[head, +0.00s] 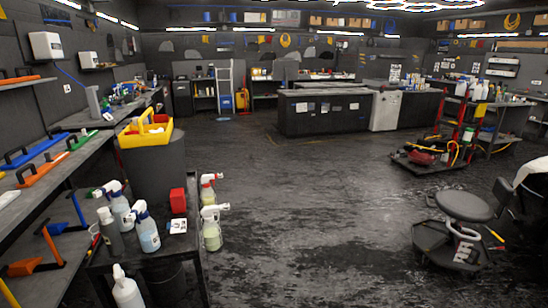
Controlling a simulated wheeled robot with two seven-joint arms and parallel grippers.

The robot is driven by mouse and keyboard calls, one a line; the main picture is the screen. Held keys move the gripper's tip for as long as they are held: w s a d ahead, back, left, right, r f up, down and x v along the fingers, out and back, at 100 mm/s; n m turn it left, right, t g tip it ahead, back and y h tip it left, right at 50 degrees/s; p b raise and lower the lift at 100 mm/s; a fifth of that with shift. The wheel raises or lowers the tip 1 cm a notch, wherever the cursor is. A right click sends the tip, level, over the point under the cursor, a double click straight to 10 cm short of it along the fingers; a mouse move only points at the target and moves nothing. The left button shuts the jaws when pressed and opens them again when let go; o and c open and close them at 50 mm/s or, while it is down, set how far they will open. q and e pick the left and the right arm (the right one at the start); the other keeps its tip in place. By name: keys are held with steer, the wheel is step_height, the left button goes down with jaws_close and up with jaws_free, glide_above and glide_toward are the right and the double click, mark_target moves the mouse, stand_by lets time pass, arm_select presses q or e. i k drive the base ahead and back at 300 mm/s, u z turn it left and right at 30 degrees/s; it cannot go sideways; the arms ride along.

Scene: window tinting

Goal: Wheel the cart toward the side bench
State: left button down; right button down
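No gripper of mine shows in the head view. A low dark cart (436,171) with a red upright frame stands on the floor at the right, with red equipment and a yellow hose on it. A dark stand (128,252) with spray bottles is close at the lower left; I cannot tell whether it has wheels, so which of the two is the task's cart is unclear. A side bench (62,165) with tools runs along the left wall. Another bench (507,135) with bottles stands behind the red-framed cart.
A wheeled stool (466,207) stands at the right front. A yellow caddy (146,131) sits on a dark bin (157,168) beside the left bench. A dark counter (322,112) stands at the back centre. The middle floor (310,200) is clear.

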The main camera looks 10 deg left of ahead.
mark_target(152, 172)
steer(key=i, duration=6.8)
steer(key=u, duration=4.25)
steer(key=i, duration=1.65)
